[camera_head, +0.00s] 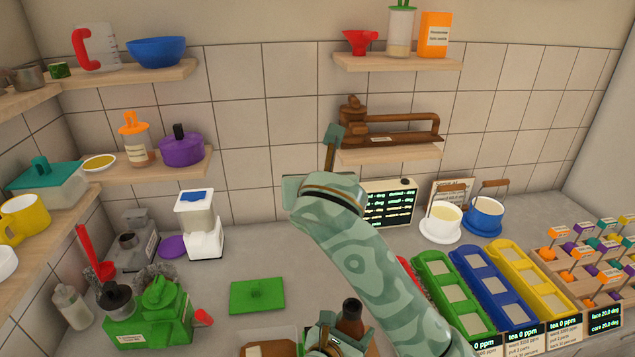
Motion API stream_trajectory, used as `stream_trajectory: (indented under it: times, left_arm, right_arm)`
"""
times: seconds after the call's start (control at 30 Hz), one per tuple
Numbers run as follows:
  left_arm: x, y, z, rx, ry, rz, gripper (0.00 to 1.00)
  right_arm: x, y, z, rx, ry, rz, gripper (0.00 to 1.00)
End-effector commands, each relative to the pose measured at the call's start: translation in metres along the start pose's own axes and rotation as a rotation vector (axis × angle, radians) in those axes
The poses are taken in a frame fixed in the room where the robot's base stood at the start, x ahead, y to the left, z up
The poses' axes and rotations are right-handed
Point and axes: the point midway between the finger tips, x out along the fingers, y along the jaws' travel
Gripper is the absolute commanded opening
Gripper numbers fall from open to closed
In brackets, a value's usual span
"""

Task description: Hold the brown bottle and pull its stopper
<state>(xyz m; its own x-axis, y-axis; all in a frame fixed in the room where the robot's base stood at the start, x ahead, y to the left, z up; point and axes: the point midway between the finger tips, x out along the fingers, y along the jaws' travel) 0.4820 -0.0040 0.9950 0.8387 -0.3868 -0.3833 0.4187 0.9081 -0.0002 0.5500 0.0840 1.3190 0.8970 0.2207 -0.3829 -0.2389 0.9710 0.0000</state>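The brown bottle (351,318) shows at the bottom middle, with its dark top up. Its lower part is hidden behind my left gripper and the frame edge. I cannot make out a separate stopper. My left gripper (326,338) is at the bottom edge, right against the bottle in the picture. I cannot tell whether its fingers are closed on the bottle. My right arm rises from the bottom right, and my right gripper (332,145) points away toward the back wall, well above the bottle. One finger shows; the other is hidden behind the wrist.
A green board (257,296) lies left of the bottle. A green grinder-like box (150,315) stands further left. Green (452,292), blue (492,287) and yellow (535,280) trays are at the right. A shelf (388,153) with a brown device is behind my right gripper.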

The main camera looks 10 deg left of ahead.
Motion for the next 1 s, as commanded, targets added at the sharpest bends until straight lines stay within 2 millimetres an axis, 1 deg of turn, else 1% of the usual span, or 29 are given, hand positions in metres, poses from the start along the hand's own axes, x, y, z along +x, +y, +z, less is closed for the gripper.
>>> stream_trajectory:
  times: [0.03,0.07,0.33,0.47,0.57,0.8,0.9,1.0]
  left_arm:
    - [0.000,0.000,0.000,0.000,0.000,0.000,0.71]
    - [0.000,0.000,0.000,0.000,0.000,0.000,0.80]
    - [0.000,0.000,0.000,0.000,0.000,0.000,0.80]
    - [-0.009,0.000,-0.001,0.000,0.000,0.000,0.80]
    - [-0.025,0.000,-0.001,0.001,-0.001,-0.001,0.80]
    - [-0.082,0.000,-0.001,0.001,0.001,-0.001,0.80]
    - [-0.100,0.000,-0.001,0.000,0.002,-0.001,0.80]
    - [-0.113,0.000,-0.001,0.000,0.001,-0.001,0.80]
  right_arm:
    - [0.000,0.000,0.000,0.000,0.000,0.000,0.00]
    - [0.000,0.000,0.000,0.000,0.000,0.000,0.00]
    - [0.000,0.000,0.000,0.000,0.000,0.000,0.00]
    - [0.000,0.000,0.000,0.000,0.000,0.000,0.00]
    - [0.000,0.000,0.000,0.000,0.000,0.000,0.00]
    - [0.000,0.000,0.000,0.000,0.000,0.000,0.00]
    - [0.000,0.000,0.000,0.000,0.000,0.000,0.00]
    - [0.000,0.000,0.000,0.000,0.000,0.000,0.00]
